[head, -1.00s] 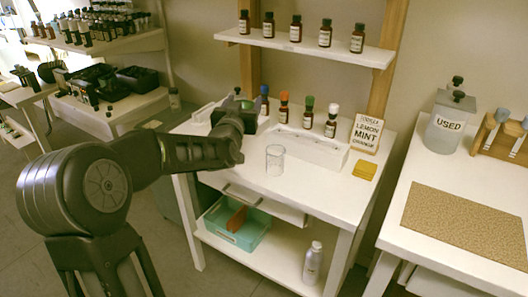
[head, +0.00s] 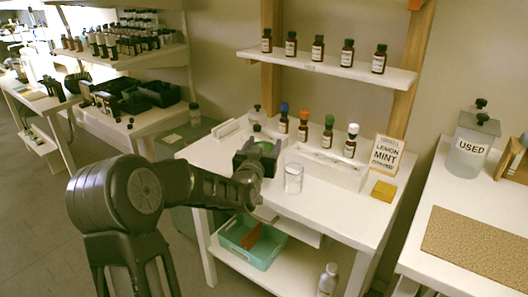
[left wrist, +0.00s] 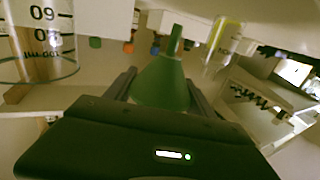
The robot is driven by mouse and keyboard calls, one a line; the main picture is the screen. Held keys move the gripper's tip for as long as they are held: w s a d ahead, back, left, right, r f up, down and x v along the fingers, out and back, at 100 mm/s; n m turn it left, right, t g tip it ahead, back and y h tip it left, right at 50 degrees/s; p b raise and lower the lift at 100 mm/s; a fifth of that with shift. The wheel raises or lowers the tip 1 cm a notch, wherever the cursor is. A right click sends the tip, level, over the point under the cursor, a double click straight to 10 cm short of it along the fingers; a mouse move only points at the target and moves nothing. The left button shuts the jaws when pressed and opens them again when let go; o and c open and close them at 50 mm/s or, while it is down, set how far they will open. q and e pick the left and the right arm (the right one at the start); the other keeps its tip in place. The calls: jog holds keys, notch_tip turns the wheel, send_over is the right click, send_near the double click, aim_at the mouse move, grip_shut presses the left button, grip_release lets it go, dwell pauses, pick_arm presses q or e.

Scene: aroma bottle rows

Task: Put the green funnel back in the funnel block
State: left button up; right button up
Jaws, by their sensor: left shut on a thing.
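My left gripper (head: 256,160) is shut on the green funnel (head: 264,147) above the left part of the white table. In the left wrist view, the funnel (left wrist: 162,82) sits between the fingers, its wide end toward the gripper body and its narrow spout away from it. That view looks upside down. In the head view the gripper hides most of the funnel. A wooden block (head: 516,162) at the right edge, cut off by the frame, may be the funnel block. My right gripper is not in view.
A glass beaker (head: 293,180) stands close to the right of my left gripper. Behind it are a white tray (head: 335,172) and several capped bottles (head: 329,133). A sign (head: 387,154), a yellow pad (head: 384,191) and the USED jar (head: 470,150) stand further right. The cork mat (head: 475,243) is bare.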

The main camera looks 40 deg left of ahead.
pick_arm(q)
jog(key=shift+f, duration=1.05)
jog(key=shift+f, duration=0.15)
jog(key=o, duration=1.2)
jog(key=shift+c, duration=0.2)
jog(key=shift+r, duration=0.2)
jog(key=v, duration=1.2)
jog(key=shift+b, duration=0.3)
jog(key=shift+o, duration=0.2)
